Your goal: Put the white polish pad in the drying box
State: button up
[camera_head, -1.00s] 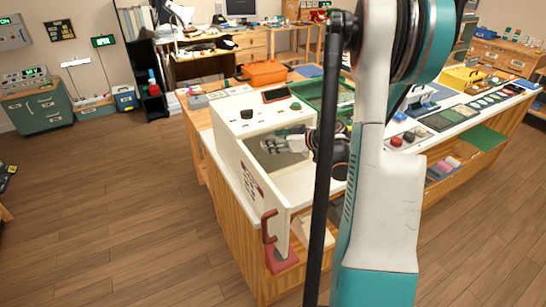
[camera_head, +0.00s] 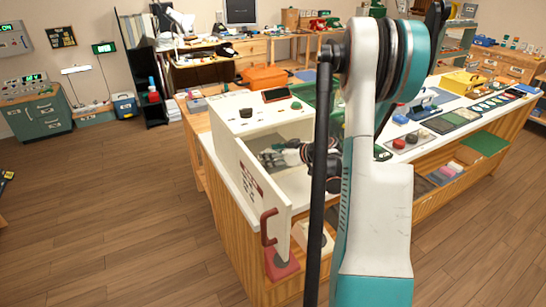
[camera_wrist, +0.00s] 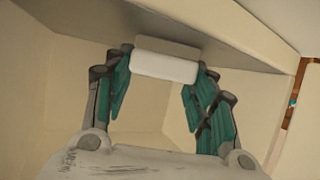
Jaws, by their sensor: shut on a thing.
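The drying box (camera_head: 232,125) is a cream cabinet on the near end of the workbench. Its door (camera_head: 248,185) stands open, with a red handle (camera_head: 267,228). My gripper (camera_head: 272,158) is inside the opening. In the wrist view, my gripper (camera_wrist: 165,62) has its teal fingers on either side of the white polish pad (camera_wrist: 165,67) and is shut on it. Cream inner walls (camera_wrist: 40,75) surround the fingers. The pad is too small to make out in the head view, and I cannot tell whether it touches the box floor.
The open door stands close to the left of my arm. A red pad (camera_head: 281,265) and a pale one lie on the lower shelf beneath. A green tray (camera_head: 322,95) is on the bench behind the box.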

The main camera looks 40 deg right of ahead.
jog(key=o, duration=1.1)
jog(key=shift+f, duration=0.15)
jog(key=shift+c, duration=0.2)
jog(key=p+v, duration=0.3)
jog(key=v, duration=0.9)
jog(key=shift+p, duration=0.35)
